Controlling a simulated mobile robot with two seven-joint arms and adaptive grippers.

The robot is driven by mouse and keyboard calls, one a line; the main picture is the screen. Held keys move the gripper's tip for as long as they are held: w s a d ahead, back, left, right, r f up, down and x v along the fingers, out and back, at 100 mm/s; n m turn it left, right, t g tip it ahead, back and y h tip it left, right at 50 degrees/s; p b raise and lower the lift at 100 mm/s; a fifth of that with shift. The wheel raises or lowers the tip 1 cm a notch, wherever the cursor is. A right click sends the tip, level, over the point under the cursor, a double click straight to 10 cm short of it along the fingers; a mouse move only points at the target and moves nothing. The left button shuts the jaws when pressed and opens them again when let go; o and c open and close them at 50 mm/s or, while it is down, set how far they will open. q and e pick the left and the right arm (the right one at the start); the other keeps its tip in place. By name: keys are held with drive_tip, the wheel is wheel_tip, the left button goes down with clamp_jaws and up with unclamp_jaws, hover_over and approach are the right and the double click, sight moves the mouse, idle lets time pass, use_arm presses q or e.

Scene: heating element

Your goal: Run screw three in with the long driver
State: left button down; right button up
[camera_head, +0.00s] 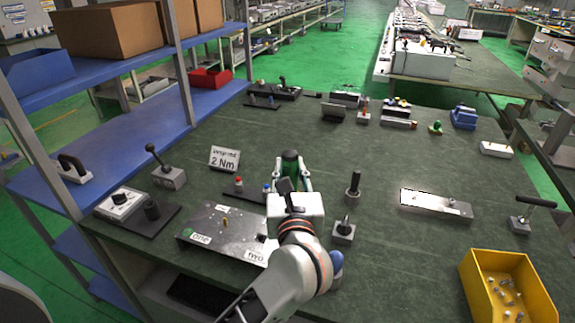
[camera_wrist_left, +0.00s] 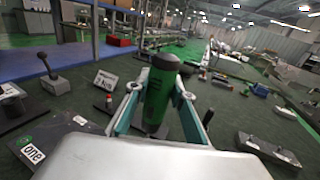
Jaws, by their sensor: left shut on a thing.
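My left gripper (camera_head: 291,178) is shut on a driver with a thick green and black handle (camera_wrist_left: 158,95). The handle stands roughly upright between the fingers in the left wrist view. The driver's shaft and tip are hidden by the gripper and arm. A grey metal plate (camera_head: 215,238) lies below and left of the gripper in the head view. It has labels "one" and "two" and a small brass-coloured piece on top. My arm covers the plate's right side; I see no label "three". My right gripper is not in view.
A "2 Nm" sign (camera_head: 225,158) stands behind the plate. A black upright tool (camera_head: 353,186) and a small grey block (camera_head: 343,233) stand to the right. A yellow bin (camera_head: 550,308) of small metal parts sits at front right. The dark green bench between them is partly clear.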

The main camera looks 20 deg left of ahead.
use_arm(q)
drive_tip(key=shift+r, duration=0.1)
idle(0.4)
drive_tip(key=shift+f+b, duration=0.8)
drive_tip(key=shift+f, duration=0.15)
wheel_tip(320, 180, down, 2)
drive_tip(key=shift+f+b, duration=0.1)
drive_tip(key=shift+b, duration=0.75)
drive_tip(key=shift+f+b, duration=0.45)
drive_tip(key=shift+f, duration=0.15)
